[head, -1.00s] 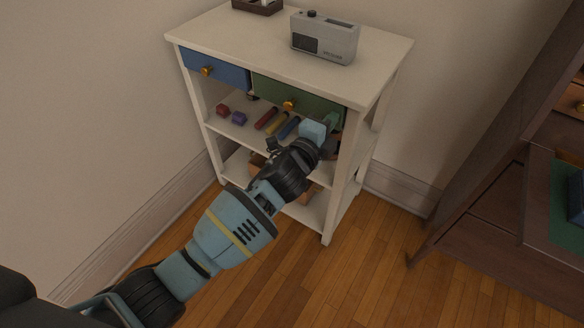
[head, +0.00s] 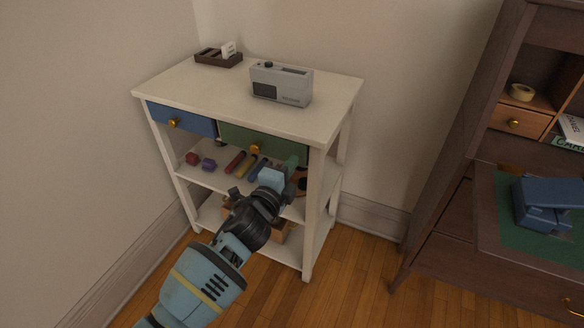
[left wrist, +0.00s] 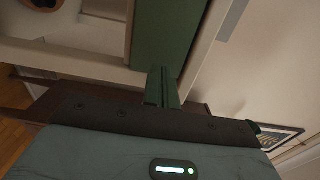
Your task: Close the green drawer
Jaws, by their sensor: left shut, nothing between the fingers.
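The green drawer (head: 235,137) with a brass knob (head: 256,147) is in the upper right of the white shelf unit in the head view. Its front looks about level with the blue drawer beside it. My left gripper (head: 293,161) is shut and empty at the lower right part of the green front. In the left wrist view the shut fingers (left wrist: 162,88) point at the green drawer front (left wrist: 162,38), touching it or very close; I cannot tell which. The gripper hides part of the shelf below. My right gripper is not in view.
The blue drawer (head: 185,119) is left of the green one. A grey radio (head: 281,85) and a dark tray (head: 209,58) stand on the white unit (head: 330,92). Several small coloured items lie on the shelf below. A dark wooden desk (head: 440,222) stands at the right.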

